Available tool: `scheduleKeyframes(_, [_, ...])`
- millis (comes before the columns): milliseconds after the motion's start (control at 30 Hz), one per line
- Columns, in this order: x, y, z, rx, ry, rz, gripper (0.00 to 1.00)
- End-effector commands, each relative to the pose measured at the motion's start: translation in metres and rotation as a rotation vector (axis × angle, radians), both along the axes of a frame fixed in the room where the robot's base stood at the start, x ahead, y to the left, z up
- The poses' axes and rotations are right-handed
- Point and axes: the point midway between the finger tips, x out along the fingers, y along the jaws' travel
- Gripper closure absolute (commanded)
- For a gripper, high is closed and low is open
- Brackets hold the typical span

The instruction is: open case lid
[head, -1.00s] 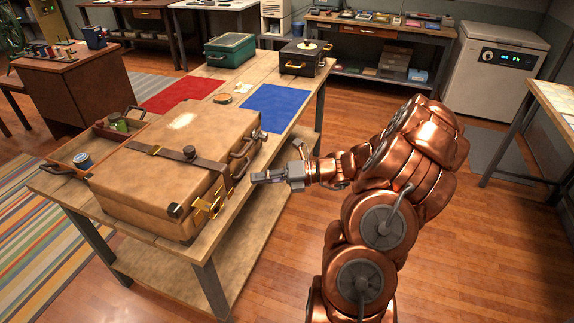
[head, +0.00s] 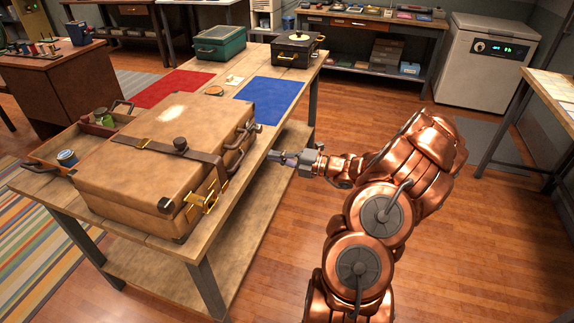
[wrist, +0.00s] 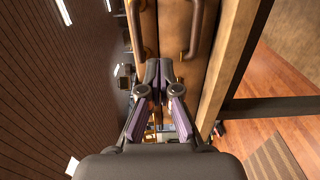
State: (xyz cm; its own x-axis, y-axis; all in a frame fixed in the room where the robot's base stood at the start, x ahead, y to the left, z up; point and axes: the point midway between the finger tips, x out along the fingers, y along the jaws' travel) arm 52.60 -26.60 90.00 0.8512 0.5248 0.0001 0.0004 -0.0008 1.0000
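The brown case (head: 130,165) lies flat and closed on the wooden table, with a dark strap (head: 178,148) across its lid. On its right front side are a handle (head: 238,152) and brass latch hardware (head: 207,197). My gripper (head: 280,157) is off this side in the head view, apart from the case. In the wrist view the fingertips of my gripper (wrist: 158,71) are together with nothing seen between them.
An open wooden tray (head: 75,140) with small jars stands behind the case at left. A blue mat (head: 275,98), a green box (head: 220,45) and a black case (head: 298,50) are farther along the table. The floor (head: 270,265) right of the table is clear.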

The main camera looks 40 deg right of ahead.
Motion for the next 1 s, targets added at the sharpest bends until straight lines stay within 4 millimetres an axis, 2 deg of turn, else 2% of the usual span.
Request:
scheduleKeyframes(200, [0.022, 0.014, -0.004, -0.004, -0.001, 0.000, 1.00])
scheduleKeyframes(433, [0.037, 0.022, -0.003, -0.002, 0.000, -0.003, 1.00])
scheduleKeyframes(1000, [0.042, 0.024, 0.001, -0.001, -0.001, -0.004, 1.00])
